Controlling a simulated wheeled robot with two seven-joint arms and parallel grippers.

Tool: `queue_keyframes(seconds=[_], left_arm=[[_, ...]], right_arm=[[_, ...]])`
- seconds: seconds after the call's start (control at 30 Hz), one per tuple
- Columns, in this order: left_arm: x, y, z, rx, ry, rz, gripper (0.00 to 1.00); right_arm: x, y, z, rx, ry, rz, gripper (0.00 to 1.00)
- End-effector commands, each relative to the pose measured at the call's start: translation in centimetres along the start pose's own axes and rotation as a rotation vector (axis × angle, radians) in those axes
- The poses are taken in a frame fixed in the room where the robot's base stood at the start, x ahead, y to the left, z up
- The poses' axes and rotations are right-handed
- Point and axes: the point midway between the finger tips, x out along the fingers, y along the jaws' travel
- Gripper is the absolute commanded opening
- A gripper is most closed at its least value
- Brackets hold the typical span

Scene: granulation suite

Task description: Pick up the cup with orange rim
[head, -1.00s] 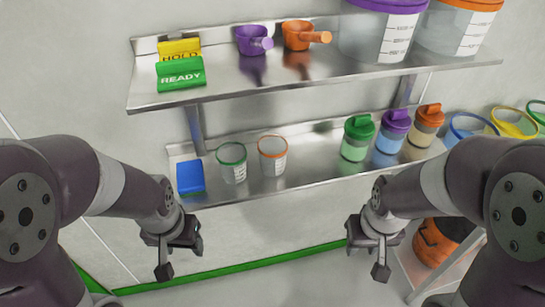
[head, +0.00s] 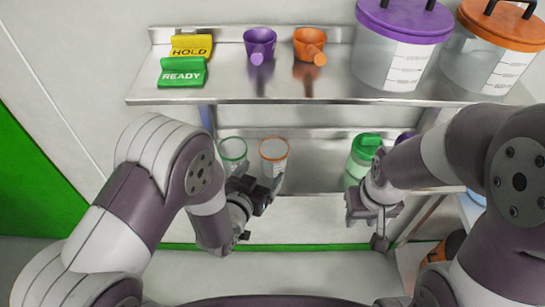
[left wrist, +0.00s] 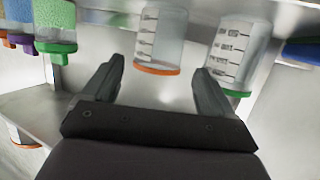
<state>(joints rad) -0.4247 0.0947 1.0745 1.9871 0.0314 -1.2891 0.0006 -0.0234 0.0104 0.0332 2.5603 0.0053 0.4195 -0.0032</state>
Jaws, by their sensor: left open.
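The cup with orange rim (head: 274,168) is a clear graduated cup on the lower shelf, right of a similar cup with a green rim (head: 233,166). My left gripper (head: 262,193) is open just in front of the orange-rimmed cup and hides part of its lower body. In the left wrist view, which looks upside down, the orange-rimmed cup (left wrist: 158,42) shows beyond and between the open fingers (left wrist: 156,82), and the green-rimmed cup (left wrist: 236,55) is close to one finger. I cannot see contact with either cup. My right gripper (head: 366,228) is open and empty, in front of the lower shelf.
The upper shelf (head: 230,90) overhangs the cups, holding signs, a purple scoop (head: 260,43), an orange scoop (head: 309,44) and large lidded tubs. A green-lidded bottle (head: 362,152) stands to the right on the lower shelf (head: 315,180), with bare shelf between it and the cups.

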Motion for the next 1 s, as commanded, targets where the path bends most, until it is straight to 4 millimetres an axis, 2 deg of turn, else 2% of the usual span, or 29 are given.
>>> queue_keyframes(seconds=[0.1, 0.27, 0.4, 0.5, 0.77, 0.9, 1.0], left_arm=[[2.4, 0.0, 0.0, 0.0, -0.002, 0.0, 0.86], [4.3, -0.1, -0.1, 0.0, -0.002, -0.001, 0.86], [6.9, -0.4, 0.0, 0.0, -0.003, -0.002, 0.86], [8.4, -0.3, 0.2, 0.0, -0.004, -0.001, 0.86], [9.1, -0.3, 0.3, 0.0, -0.003, -0.001, 0.86], [9.0, -0.3, 0.3, 0.0, -0.003, 0.0, 0.49], [9.0, -0.3, 0.3, 0.0, -0.003, -0.001, 0.48]], right_arm=[[-0.4, 0.0, -0.1, 0.0, 0.0, 0.0, 0.37], [-0.7, 0.0, -0.1, 0.0, 0.0, 0.0, 0.37], [-1.7, 0.0, -0.2, 0.0, 0.0, 0.0, 0.37], [-1.7, 0.0, -0.2, 0.0, 0.0, 0.0, 0.37], [-1.7, 0.0, -0.2, 0.0, 0.0, 0.0, 0.37], [-1.7, 0.0, -0.2, 0.0, 0.0, 0.0, 0.37], [-1.7, 0.0, -0.2, 0.0, 0.0, 0.0, 0.37]])
